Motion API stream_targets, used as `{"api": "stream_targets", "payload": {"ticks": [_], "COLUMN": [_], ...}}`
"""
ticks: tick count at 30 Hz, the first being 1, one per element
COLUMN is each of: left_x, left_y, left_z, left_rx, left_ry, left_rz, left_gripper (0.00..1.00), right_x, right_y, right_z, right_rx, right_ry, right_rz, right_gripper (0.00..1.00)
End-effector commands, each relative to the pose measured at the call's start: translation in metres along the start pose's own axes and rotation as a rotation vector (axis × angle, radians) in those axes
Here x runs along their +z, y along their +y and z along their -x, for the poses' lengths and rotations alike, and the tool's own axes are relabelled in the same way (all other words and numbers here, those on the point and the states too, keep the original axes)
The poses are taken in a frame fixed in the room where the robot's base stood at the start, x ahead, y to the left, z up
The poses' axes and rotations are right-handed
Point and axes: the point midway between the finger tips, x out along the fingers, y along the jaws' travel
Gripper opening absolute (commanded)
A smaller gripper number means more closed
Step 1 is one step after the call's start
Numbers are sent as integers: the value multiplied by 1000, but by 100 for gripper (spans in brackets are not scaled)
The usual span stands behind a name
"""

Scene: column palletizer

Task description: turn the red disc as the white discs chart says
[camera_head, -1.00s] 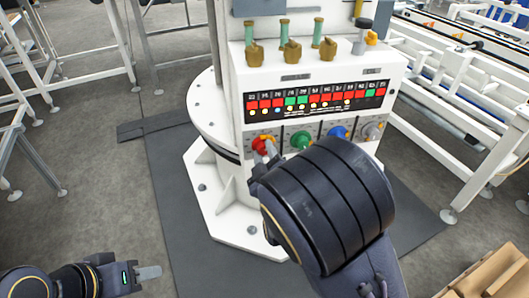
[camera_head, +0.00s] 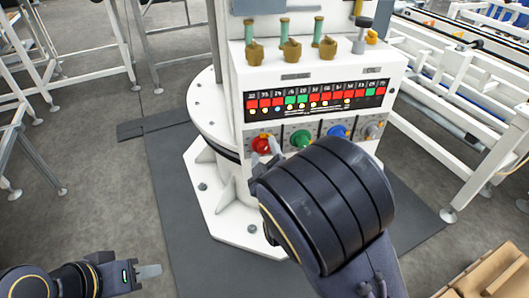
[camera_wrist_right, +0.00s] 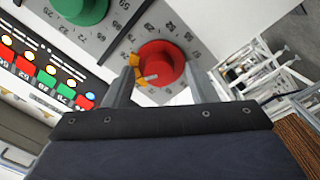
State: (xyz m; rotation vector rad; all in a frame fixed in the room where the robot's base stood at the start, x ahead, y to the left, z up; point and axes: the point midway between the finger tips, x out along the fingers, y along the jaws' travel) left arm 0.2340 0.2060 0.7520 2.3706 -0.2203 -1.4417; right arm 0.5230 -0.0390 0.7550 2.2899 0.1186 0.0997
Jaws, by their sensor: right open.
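The red disc (camera_head: 262,145) is the leftmost knob in the row under the panel's light strip. In the right wrist view the red disc (camera_wrist_right: 167,60) sits on a grey numbered dial, with an orange pointer (camera_wrist_right: 136,70) at its left side. My right gripper (camera_wrist_right: 160,74) is open, its fingers on either side of the disc's near part; I cannot tell whether they touch it. In the head view this gripper (camera_head: 276,147) is just right of the red disc, partly hidden by my arm. My left gripper (camera_head: 149,271) is low at the left, away from the panel.
The panel strip (camera_head: 315,98) has numbers, red and green squares and small lamps; no separate white discs chart is clear. Green (camera_head: 301,139), blue (camera_head: 337,132) and grey (camera_head: 373,131) knobs are to the right. Brass fittings (camera_head: 292,50) stand above. Cardboard (camera_head: 490,278) lies lower right.

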Motion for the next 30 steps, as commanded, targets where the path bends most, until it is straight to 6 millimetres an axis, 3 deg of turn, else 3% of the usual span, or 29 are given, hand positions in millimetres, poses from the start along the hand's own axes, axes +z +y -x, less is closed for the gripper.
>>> {"api": "stream_targets", "payload": {"ticks": [13,30], "left_x": [-2,-2], "left_y": [2,2], "left_z": [4,5], "left_rx": [0,0], "left_ry": [0,0], "left_rz": [0,0], "left_gripper": [36,36], "right_x": [0,0], "right_y": [0,0], "right_z": [67,76], "right_rx": [-3,0], "right_ry": [0,0], "right_rz": [0,0], "right_gripper": [52,52]}}
